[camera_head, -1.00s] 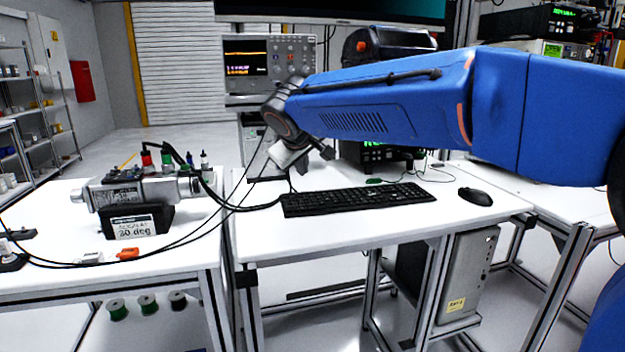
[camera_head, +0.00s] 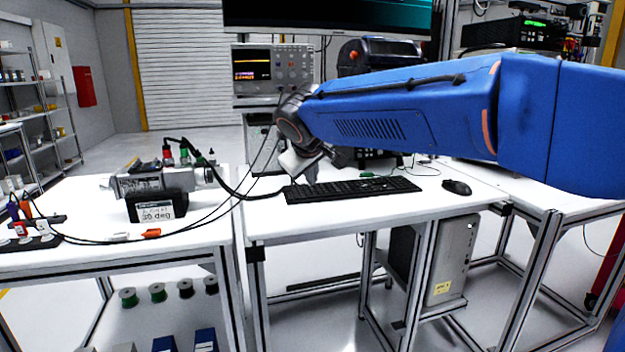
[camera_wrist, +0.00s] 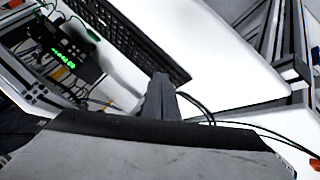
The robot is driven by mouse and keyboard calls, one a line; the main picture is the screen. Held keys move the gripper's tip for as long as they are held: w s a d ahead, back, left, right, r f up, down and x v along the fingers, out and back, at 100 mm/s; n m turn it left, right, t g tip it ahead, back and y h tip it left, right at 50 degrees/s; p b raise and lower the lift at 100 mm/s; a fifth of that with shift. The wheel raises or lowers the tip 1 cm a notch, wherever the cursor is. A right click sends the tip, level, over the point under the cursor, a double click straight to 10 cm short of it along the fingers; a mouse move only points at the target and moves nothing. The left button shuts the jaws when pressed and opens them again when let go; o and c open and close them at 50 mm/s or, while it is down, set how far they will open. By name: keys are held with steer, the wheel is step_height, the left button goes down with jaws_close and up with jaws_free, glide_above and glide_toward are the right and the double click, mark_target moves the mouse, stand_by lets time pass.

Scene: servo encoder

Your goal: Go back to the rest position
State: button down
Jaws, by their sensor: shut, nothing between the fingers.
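My gripper shows in the wrist view (camera_wrist: 159,97) as dark fingers closed together, with nothing between them. In the head view my blue arm reaches in from the right, and its wrist end hangs low over the white workbench (camera_head: 440,210), behind the keyboard (camera_head: 350,190). The fingertips are too small and dark to make out well there. The silver servo encoder unit (camera_head: 140,184) sits on the left table in a black stand labelled 30 deg (camera_head: 157,211), apart from my gripper.
A mouse (camera_head: 457,187) lies right of the keyboard. An oscilloscope (camera_head: 272,72) stands behind my wrist. Black cables run from the encoder unit across the left table (camera_head: 90,255) to the workbench. A green-lit instrument (camera_wrist: 62,52) shows in the wrist view. Floor shows between the bench legs.

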steer(key=s+d+f+m+g, duration=0.1)
steer(key=s+d+f+m, duration=0.15)
steer(key=s+d, duration=0.65)
steer(key=s+d+f+m+g, duration=0.1)
steer(key=s+d+f, duration=0.4)
steer(key=d, duration=0.7)
steer(key=s+d+f+m, duration=0.1)
steer(key=s+d+f, duration=0.1)
steer(key=s+f, duration=0.2)
steer(key=s+d+f+m+g, duration=0.1)
steer(key=s+f, duration=0.4)
steer(key=s, duration=0.6)
steer(key=s+d+f+m+g, duration=0.1)
steer(key=s+d+f, duration=0.3)
steer(key=s, duration=0.4)
steer(key=shift+d+f+m+y, duration=0.25)
steer(key=shift+d+m+y, duration=0.05)
steer(key=shift+d+m, duration=0.4)
steer(key=shift+s, duration=0.1)
